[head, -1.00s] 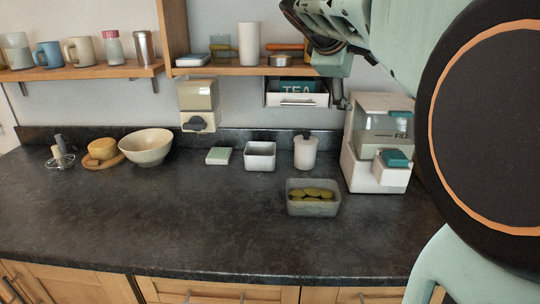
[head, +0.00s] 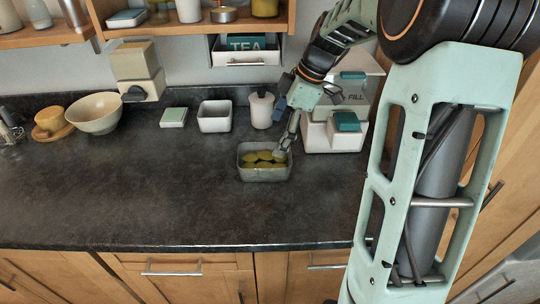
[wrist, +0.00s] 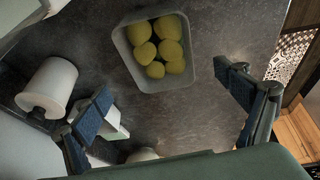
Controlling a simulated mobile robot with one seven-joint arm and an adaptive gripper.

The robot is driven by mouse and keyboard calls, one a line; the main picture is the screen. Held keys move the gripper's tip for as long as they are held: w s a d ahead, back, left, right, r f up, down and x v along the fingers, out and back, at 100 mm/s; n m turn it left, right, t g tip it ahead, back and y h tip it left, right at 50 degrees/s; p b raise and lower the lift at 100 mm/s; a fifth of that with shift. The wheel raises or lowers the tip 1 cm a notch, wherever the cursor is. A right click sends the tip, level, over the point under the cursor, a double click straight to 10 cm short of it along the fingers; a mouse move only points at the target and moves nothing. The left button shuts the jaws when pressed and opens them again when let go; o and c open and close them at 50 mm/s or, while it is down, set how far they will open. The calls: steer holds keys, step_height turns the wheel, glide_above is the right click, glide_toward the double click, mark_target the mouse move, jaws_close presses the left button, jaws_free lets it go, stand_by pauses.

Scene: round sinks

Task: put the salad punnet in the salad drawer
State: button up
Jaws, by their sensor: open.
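A grey, open-topped punnet holding several yellow-green oval pieces stands upright on the dark worktop; I take this punnet (head: 266,174) to be the salad punnet. It shows whole in the wrist view (wrist: 173,87). My gripper (head: 284,147) hangs at its right rear rim in the head view; I cannot tell whether it touches. In the wrist view my gripper (wrist: 165,101) has its fingers wide apart and empty, with the punnet ahead of them. I cannot identify a salad drawer; wooden drawer fronts (head: 180,264) with bar handles lie below the worktop's front edge.
A white lidded jar (head: 261,110), a white square tub (head: 214,116) and a white machine marked FILL (head: 335,130) stand behind the punnet. A cream bowl (head: 95,113) is at left. A TEA box (head: 246,50) hangs under the shelf. The front-left worktop is clear.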

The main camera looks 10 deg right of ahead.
glide_above(262, 162)
steer(key=d, duration=0.2)
steer(key=f, duration=0.5)
steer(key=shift+s+a, duration=0.15)
steer(key=shift+s, duration=0.15)
steer(key=x, duration=0.4)
steer(key=shift+s+p, duration=0.15)
steer(key=shift+p, duration=0.2)
steer(key=shift+a+f, duration=0.2)
steer(key=shift+f, duration=0.4)
steer(key=shift+f+b, duration=0.25)
steer(key=shift+b, duration=0.25)
steer(key=shift+c, duration=0.6)
steer(key=c, duration=1.1)
steer(key=shift+c, duration=0.2)
